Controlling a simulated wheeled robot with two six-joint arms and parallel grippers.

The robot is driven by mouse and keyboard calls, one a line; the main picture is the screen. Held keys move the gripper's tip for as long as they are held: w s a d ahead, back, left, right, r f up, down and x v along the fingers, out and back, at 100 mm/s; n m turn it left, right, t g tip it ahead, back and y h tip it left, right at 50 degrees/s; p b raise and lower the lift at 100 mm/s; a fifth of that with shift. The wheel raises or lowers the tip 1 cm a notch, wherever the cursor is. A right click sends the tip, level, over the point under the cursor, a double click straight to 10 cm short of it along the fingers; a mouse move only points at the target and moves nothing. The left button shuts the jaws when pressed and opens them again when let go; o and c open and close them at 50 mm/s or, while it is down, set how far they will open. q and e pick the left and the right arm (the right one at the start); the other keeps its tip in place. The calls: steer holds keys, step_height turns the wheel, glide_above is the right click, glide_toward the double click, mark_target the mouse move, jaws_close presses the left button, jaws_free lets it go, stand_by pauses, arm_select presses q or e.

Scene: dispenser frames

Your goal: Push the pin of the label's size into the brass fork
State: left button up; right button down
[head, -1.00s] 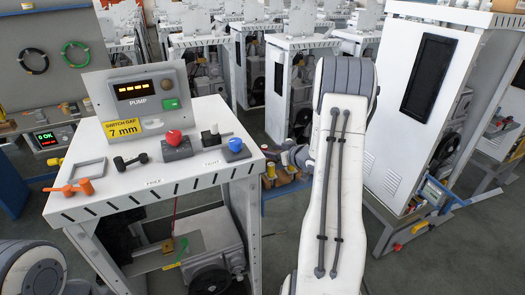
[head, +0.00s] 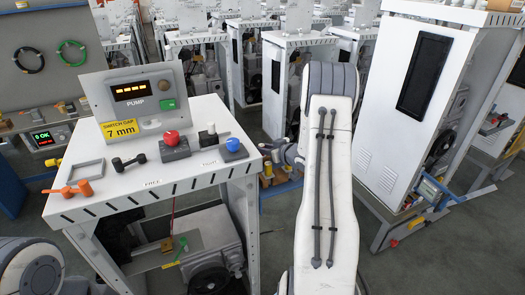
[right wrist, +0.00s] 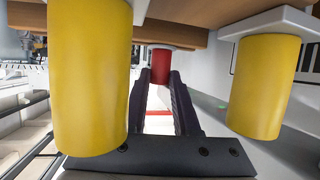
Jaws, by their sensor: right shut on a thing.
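The yellow label (head: 121,129) below the pump display reads "SWITCH GAP 7 mm". A small brass-coloured part (head: 181,246), seemingly the fork, sits on a grey plate below the table top; its slot is too small to make out. In the right wrist view my right gripper (right wrist: 161,88) has its dark fingers closed around a red cylinder (right wrist: 162,66), seemingly a pin's handle. In the head view my right arm hides the fingertips. Yellow cylinders stand close on both sides, left (right wrist: 88,75) and right (right wrist: 264,87). My left gripper is not in view.
The white table (head: 110,184) holds a red button (head: 172,138), a blue button (head: 233,145), a black lever (head: 128,162) and an orange handle (head: 76,188). A white cabinet (head: 420,95) stands right of my arm.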

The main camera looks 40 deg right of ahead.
steer(key=shift+r, duration=0.5)
steer(key=s+d+r+b, duration=0.2)
steer(key=s+d+r, duration=0.3)
steer(key=s+r, duration=0.5)
steer(key=shift+d, duration=0.4)
